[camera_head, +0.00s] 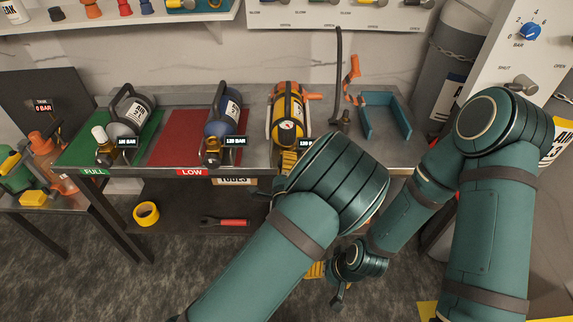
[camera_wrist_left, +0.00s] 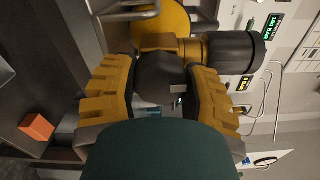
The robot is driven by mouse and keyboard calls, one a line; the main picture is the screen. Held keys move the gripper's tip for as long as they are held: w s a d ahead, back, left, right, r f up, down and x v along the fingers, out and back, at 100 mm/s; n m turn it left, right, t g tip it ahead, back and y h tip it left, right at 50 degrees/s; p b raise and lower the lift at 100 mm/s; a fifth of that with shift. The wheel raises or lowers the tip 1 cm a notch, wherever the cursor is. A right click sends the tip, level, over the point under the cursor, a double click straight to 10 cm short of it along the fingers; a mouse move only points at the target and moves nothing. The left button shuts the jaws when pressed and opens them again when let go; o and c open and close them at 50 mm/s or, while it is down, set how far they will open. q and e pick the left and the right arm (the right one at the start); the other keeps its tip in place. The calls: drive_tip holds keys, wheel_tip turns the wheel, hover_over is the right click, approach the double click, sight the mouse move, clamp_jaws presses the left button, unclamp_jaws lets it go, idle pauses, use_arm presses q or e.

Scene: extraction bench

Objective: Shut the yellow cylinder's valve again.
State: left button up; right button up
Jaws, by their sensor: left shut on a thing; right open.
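The yellow cylinder (camera_head: 289,108) lies on the bench with its valve end toward me. My left gripper (camera_head: 288,160) is at that end, and my own wrist hides most of it and the valve in the head view. In the left wrist view the cylinder's yellow body (camera_wrist_left: 162,18) is at the top. There the left fingers (camera_wrist_left: 160,82) are closed on both sides of the dark round valve knob (camera_wrist_left: 160,72). The valve's turn position cannot be told. My right gripper (camera_head: 320,272) hangs low in front of the bench, open, partly hidden by my left arm.
A grey cylinder (camera_head: 128,115) lies on the green mat marked FULL, and a blue cylinder (camera_head: 220,118) on the red mat marked LOW. A blue bracket (camera_head: 383,118) and a dark upright hose (camera_head: 339,75) stand to the right. A yellow tape roll (camera_head: 146,214) is on the lower shelf.

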use_arm(q)
drive_tip(key=o, duration=1.2)
drive_tip(key=s, duration=1.2)
drive_tip(key=shift+a, duration=0.15)
drive_tip(key=s+a+f+n+g+y, duration=0.1)
drive_tip(key=s+a+f+n+g, duration=0.1)
drive_tip(key=a+f+n+g, duration=0.3)
drive_tip(key=s+a+f+n+g, duration=0.1)
drive_tip(key=a+f+n+g, duration=0.15)
drive_tip(key=f+n, duration=0.4)
drive_tip(key=s+a+f+n+g+h, duration=0.2)
drive_tip(key=s+f+n+g+h, duration=0.2)
drive_tip(key=s+n+g, duration=0.4)
drive_tip(key=s+n, duration=0.2)
drive_tip(key=shift+a+f+n+g+h, duration=0.15)
drive_tip(key=shift+f+n+g+h, duration=0.05)
drive_tip(key=shift+n+g+h, duration=0.15)
